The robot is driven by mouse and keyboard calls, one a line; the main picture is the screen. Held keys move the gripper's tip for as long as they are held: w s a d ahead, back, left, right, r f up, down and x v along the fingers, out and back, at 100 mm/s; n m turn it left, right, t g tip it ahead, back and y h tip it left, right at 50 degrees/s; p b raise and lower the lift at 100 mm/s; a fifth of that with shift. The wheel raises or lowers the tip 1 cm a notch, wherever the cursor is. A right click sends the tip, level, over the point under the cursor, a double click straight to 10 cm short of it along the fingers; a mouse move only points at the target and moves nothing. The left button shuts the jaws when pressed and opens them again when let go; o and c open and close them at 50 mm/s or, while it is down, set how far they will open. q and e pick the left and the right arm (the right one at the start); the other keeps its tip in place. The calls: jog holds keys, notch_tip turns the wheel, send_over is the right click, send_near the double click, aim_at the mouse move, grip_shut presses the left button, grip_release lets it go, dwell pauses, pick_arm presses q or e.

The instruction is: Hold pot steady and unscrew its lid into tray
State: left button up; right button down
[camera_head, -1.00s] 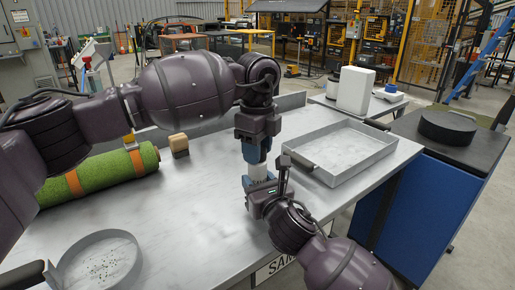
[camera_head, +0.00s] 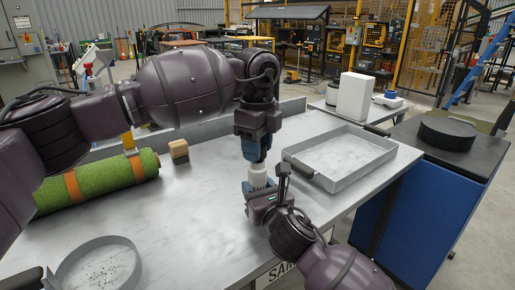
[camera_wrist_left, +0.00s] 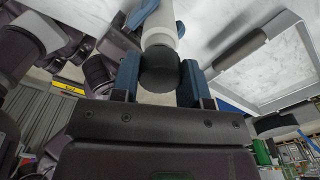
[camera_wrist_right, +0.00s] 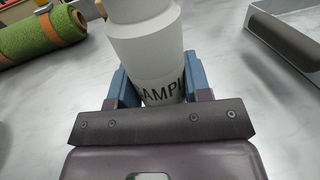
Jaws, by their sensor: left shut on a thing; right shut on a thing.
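The white pot (camera_head: 257,175) stands upright over the table, with part of its black label text showing in the right wrist view (camera_wrist_right: 148,50). My right gripper (camera_head: 259,188) is shut around its lower body. My left gripper (camera_head: 254,150) points down from above and is shut on the dark lid (camera_wrist_left: 159,70), which sits between its blue fingers in the left wrist view. The lid is at the pot's top; I cannot tell whether there is a gap between them. The shallow grey metal tray (camera_head: 352,181) lies right of the pot, with its floor bare.
A green turf roll (camera_head: 105,180) with orange bands and a small wooden block (camera_head: 179,149) lie at the left. A round sieve pan (camera_head: 132,270) is front left. A white container (camera_head: 355,96) and black disc (camera_head: 447,133) stand beyond the tray.

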pick_arm(q)
jog(key=shift+r, duration=2)
pick_arm(e)
jog(key=shift+c, duration=2.4)
grip_release()
